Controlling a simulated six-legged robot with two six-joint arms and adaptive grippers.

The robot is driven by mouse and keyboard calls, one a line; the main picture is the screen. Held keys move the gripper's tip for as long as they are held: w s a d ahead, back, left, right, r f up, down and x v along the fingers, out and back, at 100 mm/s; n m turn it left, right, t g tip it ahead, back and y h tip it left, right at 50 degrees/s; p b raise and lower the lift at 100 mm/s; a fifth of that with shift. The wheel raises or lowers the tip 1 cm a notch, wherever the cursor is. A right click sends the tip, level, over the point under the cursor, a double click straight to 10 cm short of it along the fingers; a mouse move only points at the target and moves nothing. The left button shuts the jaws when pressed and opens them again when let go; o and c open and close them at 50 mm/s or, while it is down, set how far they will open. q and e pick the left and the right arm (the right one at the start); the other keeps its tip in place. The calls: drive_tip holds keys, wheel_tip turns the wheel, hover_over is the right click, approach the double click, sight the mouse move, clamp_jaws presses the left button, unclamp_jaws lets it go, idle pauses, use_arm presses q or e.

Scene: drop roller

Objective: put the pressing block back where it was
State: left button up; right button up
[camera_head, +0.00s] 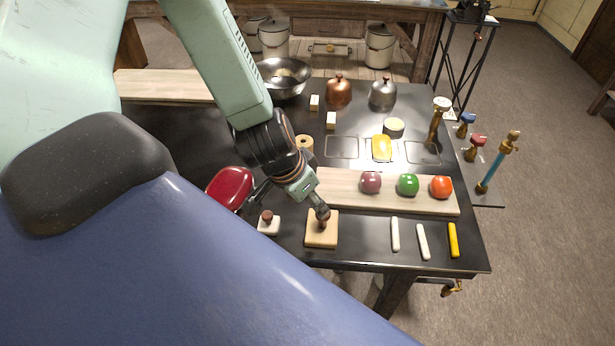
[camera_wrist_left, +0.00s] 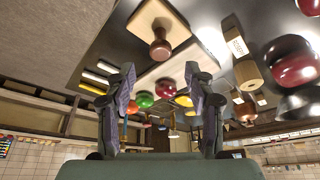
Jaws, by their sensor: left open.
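The pressing block (camera_head: 320,238), a square pale wooden plate with a dark round knob on top, sits upright on the black table near its front edge. In the left wrist view the block (camera_wrist_left: 143,22) shows at the top, its knob pointing between and beyond the fingertips. My left gripper (camera_head: 293,203) is over the table beside the knob. In the left wrist view its fingers (camera_wrist_left: 160,72) are spread with nothing between them; whether one touches the knob I cannot tell. My right gripper is not in view.
A small white block with a red-brown knob (camera_head: 268,228) stands left of the pressing block. A pale board (camera_head: 335,192) with three coloured balls lies behind. Several sticks (camera_head: 422,242) lie to the right. A red rounded object (camera_head: 230,188) is at left.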

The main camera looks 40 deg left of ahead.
use_arm(q)
drive_tip(key=s+d+f+n+g, duration=0.1)
drive_tip(key=s+d+f+g, duration=0.1)
drive_tip(key=s+f, duration=0.4)
drive_tip(key=s+d+f+n+g, duration=0.2)
drive_tip(key=s+f, duration=0.5)
drive_tip(key=s, duration=0.8)
drive_tip(key=shift+s+d+f+y, duration=0.15)
drive_tip(key=shift+s+d+y, duration=0.05)
drive_tip(key=shift+d+y, duration=0.25)
